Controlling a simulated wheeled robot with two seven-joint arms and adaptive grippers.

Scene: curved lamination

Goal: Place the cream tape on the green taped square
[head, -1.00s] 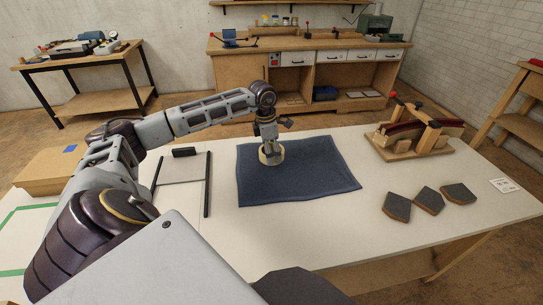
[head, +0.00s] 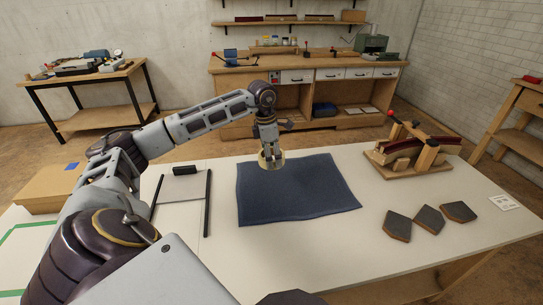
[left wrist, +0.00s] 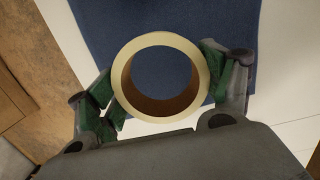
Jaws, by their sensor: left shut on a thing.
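The cream tape (head: 279,160) is a round roll over the far left part of the blue cloth. My left gripper (head: 268,154) is shut on it. In the left wrist view the cream tape (left wrist: 118,80) sits between the two green-padded fingers of my left gripper (left wrist: 160,85), its hole facing the camera. The exact gap between the tape and the cloth is hard to tell. The green taped square (head: 18,230) is on the white table at the left edge, partly cut off by the frame and partly hidden by my left arm. My right gripper is not in view.
The blue cloth (head: 300,190) lies mid-table. A black-railed frame (head: 207,205) lies between it and the green square. A cardboard box (head: 45,190) is at the left. Several dark-topped blocks (head: 429,219) and a wooden clamping form (head: 410,150) are at the right.

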